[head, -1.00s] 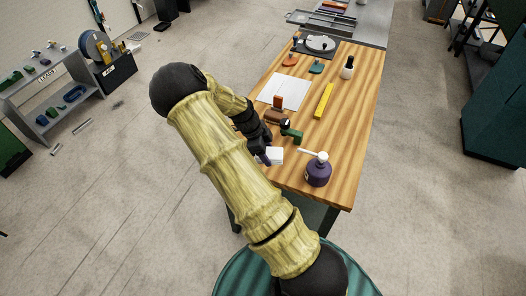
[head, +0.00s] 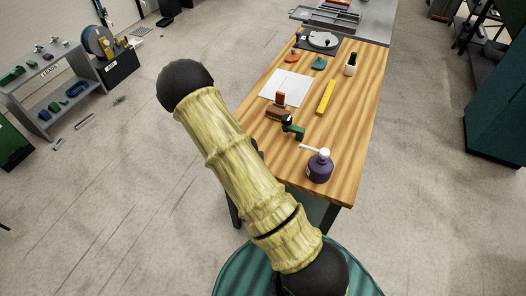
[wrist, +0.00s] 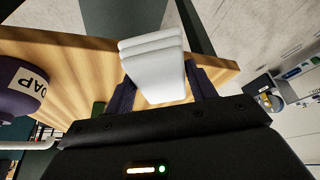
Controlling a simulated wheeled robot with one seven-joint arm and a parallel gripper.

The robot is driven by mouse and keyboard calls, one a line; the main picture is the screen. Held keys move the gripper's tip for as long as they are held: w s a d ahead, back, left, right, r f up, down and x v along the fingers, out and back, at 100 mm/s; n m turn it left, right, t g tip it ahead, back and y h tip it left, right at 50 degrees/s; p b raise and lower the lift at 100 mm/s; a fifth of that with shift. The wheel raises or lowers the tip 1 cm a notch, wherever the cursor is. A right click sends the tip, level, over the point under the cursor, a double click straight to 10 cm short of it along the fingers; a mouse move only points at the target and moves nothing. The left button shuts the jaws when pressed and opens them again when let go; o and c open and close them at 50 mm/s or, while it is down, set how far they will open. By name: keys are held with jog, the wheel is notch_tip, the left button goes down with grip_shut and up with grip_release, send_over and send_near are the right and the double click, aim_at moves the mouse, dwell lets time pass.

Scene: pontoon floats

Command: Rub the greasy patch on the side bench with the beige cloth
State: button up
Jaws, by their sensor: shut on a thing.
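My gripper (wrist: 162,82) shows in the wrist view, its two dark fingers closed on a folded, layered, pale cloth (wrist: 152,52). The cloth looks near-white here rather than clearly beige. It sticks out beyond the fingertips, over the near end of the wooden bench (wrist: 60,62); whether it touches the wood I cannot tell. In the head view my arm hides most of the gripper and the cloth, beside the near left part of the wooden bench (head: 338,135). I cannot make out a greasy patch in either view.
A purple soap pump bottle (head: 320,168) stands near the bench's near end. A green-and-black tool (head: 293,128), a brown block (head: 278,112), white paper (head: 287,87) and a yellow bar (head: 326,97) lie beyond it. A grey shelf (head: 45,75) stands far left, with open floor between.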

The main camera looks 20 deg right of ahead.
jog(key=s+a+f+n+y+b, duration=0.1)
jog(key=a+f+n+b, duration=0.3)
jog(key=f+b, duration=0.5)
notch_tip(320, 180, down, 2)
jog(key=shift+s+a+y, duration=0.4)
jog(key=shift+a, duration=0.45)
